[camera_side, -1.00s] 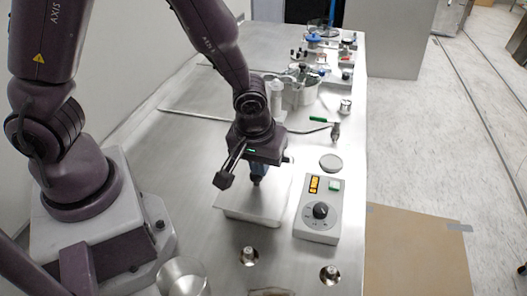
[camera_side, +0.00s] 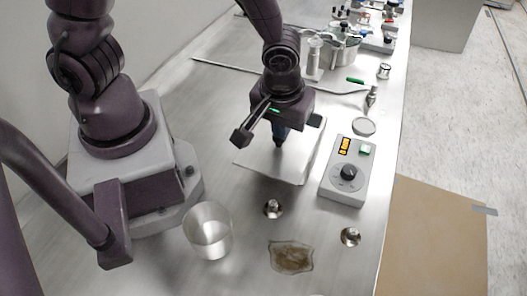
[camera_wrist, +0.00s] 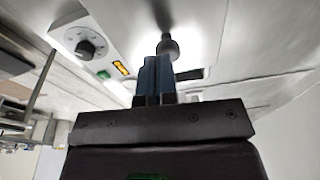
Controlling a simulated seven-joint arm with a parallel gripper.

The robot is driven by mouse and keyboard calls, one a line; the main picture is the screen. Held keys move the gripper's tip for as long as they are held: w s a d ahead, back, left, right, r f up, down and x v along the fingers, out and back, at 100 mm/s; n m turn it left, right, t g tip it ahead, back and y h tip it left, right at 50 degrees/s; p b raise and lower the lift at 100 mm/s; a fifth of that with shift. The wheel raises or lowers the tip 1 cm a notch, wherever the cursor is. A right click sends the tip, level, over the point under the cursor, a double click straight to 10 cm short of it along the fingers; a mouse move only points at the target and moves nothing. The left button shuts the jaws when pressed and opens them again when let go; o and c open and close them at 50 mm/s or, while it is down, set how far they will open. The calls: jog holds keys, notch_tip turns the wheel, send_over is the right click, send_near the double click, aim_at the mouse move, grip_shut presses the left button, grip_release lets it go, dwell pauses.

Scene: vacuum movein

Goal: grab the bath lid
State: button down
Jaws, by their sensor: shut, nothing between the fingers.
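The bath lid (camera_side: 262,164) is a pale metal square plate with a dark knob (camera_wrist: 167,46) standing up from its middle. It lies on the metal bench beside the control box. My gripper (camera_side: 279,133) points down over the lid, with its blue fingers close together and empty. In the wrist view, the fingertips (camera_wrist: 155,60) appear right at the near end of the knob. The fingers are not around the knob; the exact gap between them is hard to judge.
A control box (camera_side: 346,170) with a dial and orange display stands right of the lid. A glass beaker (camera_side: 208,232), a brown patch (camera_side: 290,257) and two metal fittings (camera_side: 273,208) are in front. A round grey disc (camera_side: 364,127) and a metal pot (camera_side: 340,50) are behind.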

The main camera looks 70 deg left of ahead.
jog(key=s+d, duration=0.6)
jog(key=s, duration=0.1)
jog(key=shift+s+d, duration=0.3)
jog(key=shift+s, duration=0.05)
jog(key=c, duration=1.5)
grip_release()
jog(key=shift+s+d, duration=0.15)
jog(key=o, duration=0.7)
jog(key=shift+s, duration=0.1)
notch_tip(320, 180, up, 9)
jog(key=n, duration=0.5)
send_over(280, 151)
jog(key=shift+g, duration=0.3)
jog(key=f, duration=0.4)
jog(key=a+f, duration=0.1)
jog(key=f, duration=0.1)
jog(key=shift+f, duration=0.15)
jog(key=shift+w+a+f, duration=0.1)
jog(key=shift+a+f, duration=0.05)
jog(key=shift+f, duration=1.4)
jog(key=shift+w+a+f, duration=0.1)
jog(key=shift+f, duration=1.45)
